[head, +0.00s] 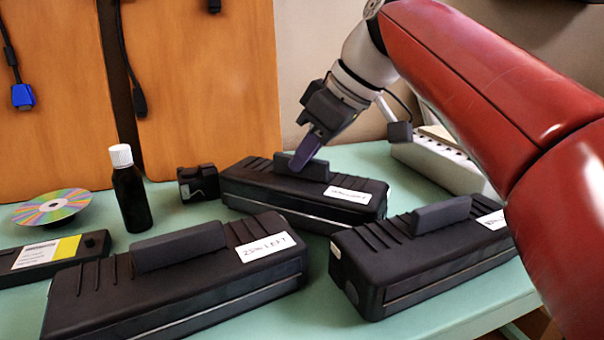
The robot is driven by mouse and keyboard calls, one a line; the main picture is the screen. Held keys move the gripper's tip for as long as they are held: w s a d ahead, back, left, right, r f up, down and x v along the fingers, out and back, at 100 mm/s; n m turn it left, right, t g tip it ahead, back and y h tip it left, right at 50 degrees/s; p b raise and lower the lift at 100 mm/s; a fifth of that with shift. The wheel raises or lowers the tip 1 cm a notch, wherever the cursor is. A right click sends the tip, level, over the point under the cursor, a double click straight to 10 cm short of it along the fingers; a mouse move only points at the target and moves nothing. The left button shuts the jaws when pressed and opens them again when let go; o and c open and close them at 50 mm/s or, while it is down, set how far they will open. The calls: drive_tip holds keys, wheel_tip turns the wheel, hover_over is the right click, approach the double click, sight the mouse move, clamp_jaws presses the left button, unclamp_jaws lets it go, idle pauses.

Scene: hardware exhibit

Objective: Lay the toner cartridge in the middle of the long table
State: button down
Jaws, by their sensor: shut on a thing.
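Three similar black toner cartridges with ribbed tops, raised grips and white labels are on the pale green table (352,158). The back cartridge (262,190) is in the middle of the view. My gripper (299,162) reaches down to it and is shut on its raised grip. This cartridge seems to rest on the table; I see no clear gap under it. The front left cartridge (180,285) and the right cartridge (420,258) stand apart from my gripper.
A dark bottle with a white cap (128,190), a small black box (198,183), a shiny disc (52,207) and a black labelled item (52,257) stand at the left. A white ridged object (440,160) is behind, at right. Orange panels with hanging cables (22,95) stand behind.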

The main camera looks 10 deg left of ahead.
drive_tip(key=shift+f, duration=0.35)
drive_tip(key=c, duration=1.5)
unclamp_jaws()
drive_tip(key=shift+f, duration=0.1)
drive_tip(key=shift+o, duration=0.2)
drive_tip(key=shift+r, duration=0.35)
drive_tip(key=p+v, duration=0.3)
drive_tip(key=v, duration=0.8)
drive_tip(key=shift+d+r+p, duration=0.25)
drive_tip(key=shift+p, duration=0.1)
drive_tip(key=shift+s, duration=0.15)
